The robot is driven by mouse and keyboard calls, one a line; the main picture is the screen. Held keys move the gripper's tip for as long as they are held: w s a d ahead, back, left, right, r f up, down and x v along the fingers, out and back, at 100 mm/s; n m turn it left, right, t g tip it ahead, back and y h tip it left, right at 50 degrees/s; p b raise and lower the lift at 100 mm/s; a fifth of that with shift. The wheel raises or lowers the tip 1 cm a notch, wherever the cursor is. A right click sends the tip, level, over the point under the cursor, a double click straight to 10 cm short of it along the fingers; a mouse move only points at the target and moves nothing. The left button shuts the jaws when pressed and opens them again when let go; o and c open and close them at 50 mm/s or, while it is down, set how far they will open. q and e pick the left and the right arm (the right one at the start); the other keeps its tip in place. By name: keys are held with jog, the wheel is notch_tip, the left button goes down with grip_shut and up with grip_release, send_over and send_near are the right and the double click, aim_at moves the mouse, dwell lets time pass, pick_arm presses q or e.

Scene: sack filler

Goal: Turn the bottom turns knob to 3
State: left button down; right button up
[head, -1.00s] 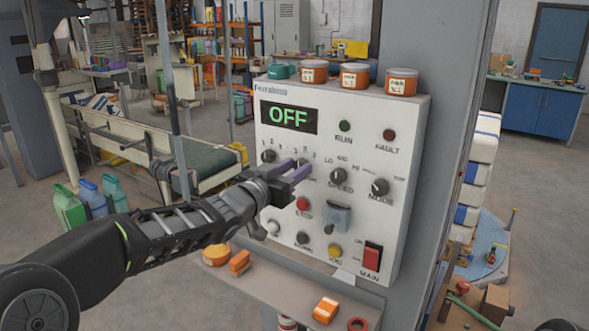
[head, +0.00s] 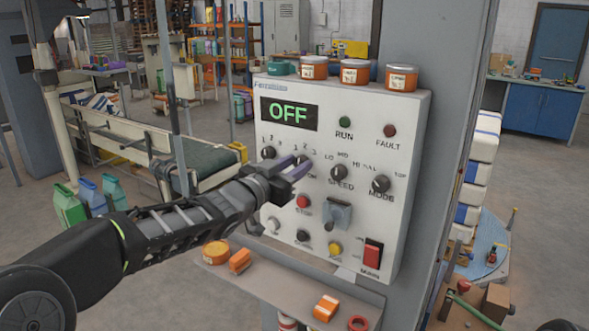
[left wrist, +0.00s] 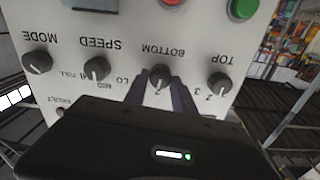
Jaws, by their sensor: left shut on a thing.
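The control panel (head: 340,257) is a pale box on a grey column, and its display reads OFF. My left gripper (head: 298,166) comes in from the left and is shut on the bottom turns knob, which its purple fingers mostly cover in the head view. In the left wrist view the picture is upside down and the dark bottom turns knob (left wrist: 160,75) shows between the two fingertips (left wrist: 160,92), under the label BOTTOM. Numbers sit around it, but its exact pointer setting is hard to read. The right gripper is not in view.
The top knob (head: 268,153) is close on the left; the speed knob (head: 339,173) and mode knob (head: 380,184) are on the right. Several buttons and the red main switch (head: 372,255) sit below. Jars (head: 314,68) stand on top; a shelf (head: 275,275) juts out underneath.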

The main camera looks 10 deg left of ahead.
pick_arm(q)
jog(key=m+b, duration=0.2)
jog(key=m, duration=0.1)
jog(key=shift+f+m+b, duration=0.1)
jog(key=shift+m+b, duration=0.25)
jog(key=shift+m, duration=0.05)
jog(key=m+b, duration=0.2)
jog(key=m, duration=0.2)
jog(key=shift+d, duration=0.1)
jog(key=c, duration=1.1)
grip_release()
jog(key=shift+o, duration=0.2)
jog(key=v, duration=0.8)
jog(key=shift+b, duration=0.35)
